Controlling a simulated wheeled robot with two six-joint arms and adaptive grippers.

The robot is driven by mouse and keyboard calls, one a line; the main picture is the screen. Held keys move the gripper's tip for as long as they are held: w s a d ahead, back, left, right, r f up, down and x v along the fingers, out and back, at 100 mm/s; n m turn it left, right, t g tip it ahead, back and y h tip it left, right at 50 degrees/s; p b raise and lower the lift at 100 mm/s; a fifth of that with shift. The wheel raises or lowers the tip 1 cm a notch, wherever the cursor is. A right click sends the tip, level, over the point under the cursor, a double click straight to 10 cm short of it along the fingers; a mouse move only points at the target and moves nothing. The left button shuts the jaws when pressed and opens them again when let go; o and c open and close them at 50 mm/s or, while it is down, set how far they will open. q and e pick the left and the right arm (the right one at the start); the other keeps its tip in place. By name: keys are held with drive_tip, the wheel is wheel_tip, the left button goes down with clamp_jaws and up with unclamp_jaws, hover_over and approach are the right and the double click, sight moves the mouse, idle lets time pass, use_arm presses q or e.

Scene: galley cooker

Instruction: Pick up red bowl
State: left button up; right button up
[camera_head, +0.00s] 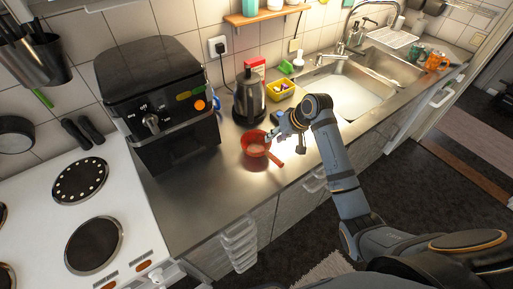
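The red bowl (254,150) sits on the steel counter in the middle of the camera_head view, with a short red handle-like part at its lower right. My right gripper (275,136) comes in from the right and is at the bowl's upper right rim. Its fingers are small and dark here, and part of the rim is hidden behind them. I cannot tell whether they touch the bowl or are open or shut. My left gripper is not in view.
A black air fryer (165,105) stands to the left of the bowl, and a kettle (249,97) stands behind it. A yellow basket (281,91) and the sink (345,90) lie beyond. The white stove (75,215) is at left. Counter in front of the bowl is clear.

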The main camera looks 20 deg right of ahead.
sight(263, 146)
drive_tip(key=shift+p+x, duration=0.4)
drive_tip(key=shift+x, duration=0.4)
drive_tip(key=x, duration=0.3)
drive_tip(key=shift+w+a+f+p, duration=0.15)
drive_tip(key=shift+w+f+p, duration=0.05)
drive_tip(key=shift+f+p, duration=0.15)
drive_tip(key=shift+w+f, duration=0.1)
drive_tip(key=shift+c, duration=0.3)
drive_tip(key=c, duration=0.5)
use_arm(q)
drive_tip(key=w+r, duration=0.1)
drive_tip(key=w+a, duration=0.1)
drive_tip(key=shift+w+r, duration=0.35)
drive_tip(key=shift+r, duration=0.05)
use_arm(e)
clamp_jaws()
